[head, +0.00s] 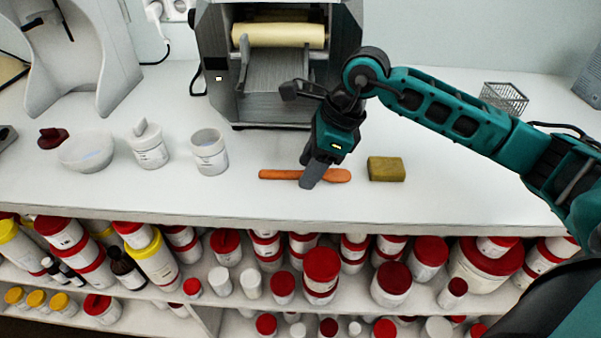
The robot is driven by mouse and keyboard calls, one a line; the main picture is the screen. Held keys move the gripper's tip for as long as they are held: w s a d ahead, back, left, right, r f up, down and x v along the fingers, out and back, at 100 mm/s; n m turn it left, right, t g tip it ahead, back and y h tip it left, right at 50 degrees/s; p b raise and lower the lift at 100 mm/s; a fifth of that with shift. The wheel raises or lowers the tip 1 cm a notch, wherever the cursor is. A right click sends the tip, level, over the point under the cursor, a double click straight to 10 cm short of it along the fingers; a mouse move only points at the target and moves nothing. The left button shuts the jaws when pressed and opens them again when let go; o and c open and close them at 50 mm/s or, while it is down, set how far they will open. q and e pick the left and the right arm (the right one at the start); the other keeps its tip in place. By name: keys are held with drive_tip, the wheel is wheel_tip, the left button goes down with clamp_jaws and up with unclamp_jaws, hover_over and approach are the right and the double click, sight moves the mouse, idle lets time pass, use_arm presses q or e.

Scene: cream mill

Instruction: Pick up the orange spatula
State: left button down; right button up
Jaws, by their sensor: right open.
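The orange spatula (277,174) lies flat on the white counter, in front of the mill, with its long side running left to right. My right gripper (310,183) is open and points down at the spatula. Its fingers cover part of the spatula's middle; I cannot tell whether they touch it. The spatula's wider end shows to the right of the fingers. My left gripper is not in view.
A mill (274,75) with a cream roller stands behind the spatula. An olive block (386,169) lies close on the right. White jars (209,152) and a bowl (86,152) stand on the left. Shelves of jars with red lids (322,265) are below the counter edge.

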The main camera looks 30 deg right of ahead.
drive_tip(key=shift+c, duration=0.8)
clamp_jaws()
drive_tip(key=shift+r, duration=0.1)
